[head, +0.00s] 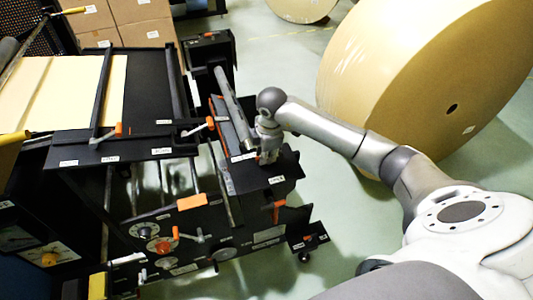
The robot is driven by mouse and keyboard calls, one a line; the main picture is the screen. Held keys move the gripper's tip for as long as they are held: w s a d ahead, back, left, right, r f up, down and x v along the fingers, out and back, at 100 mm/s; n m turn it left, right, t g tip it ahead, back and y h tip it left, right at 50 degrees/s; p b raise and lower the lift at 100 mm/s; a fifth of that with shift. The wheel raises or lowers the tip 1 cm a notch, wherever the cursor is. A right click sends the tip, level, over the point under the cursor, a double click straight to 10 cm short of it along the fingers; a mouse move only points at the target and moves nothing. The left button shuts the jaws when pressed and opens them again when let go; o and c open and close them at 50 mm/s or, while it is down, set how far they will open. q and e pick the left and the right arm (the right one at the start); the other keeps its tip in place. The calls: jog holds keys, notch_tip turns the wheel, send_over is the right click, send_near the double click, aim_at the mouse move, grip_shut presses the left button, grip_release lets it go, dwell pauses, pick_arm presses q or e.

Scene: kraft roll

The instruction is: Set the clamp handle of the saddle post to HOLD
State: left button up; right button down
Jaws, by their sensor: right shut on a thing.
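My right gripper (267,153) points down at the right end of the dark machine, over a black block with a small white label (277,179). Its fingers are closed on a small part there, most likely the clamp handle, which the fingers almost wholly hide. I cannot read the handle's position or the label. A grey bar (235,108) runs at a slant just left of the gripper. My left gripper is not in view.
The machine table (140,140) carries levers with orange grips, one near the gripper (210,123). Cartons (150,30) stand at the back. Green floor (270,60) is free between machine and roll.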

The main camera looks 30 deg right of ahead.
dwell(0.3)
jog(key=c, duration=1.4)
grip_release()
jog(key=r, duration=0.4)
jog(key=s+r, duration=0.1)
jog(key=r, duration=0.3)
jog(key=s+r, duration=0.1)
jog(key=r, duration=0.2)
jog(key=shift+s+a+r, duration=0.15)
jog(key=shift+a+r, duration=0.1)
jog(key=shift+r, duration=0.15)
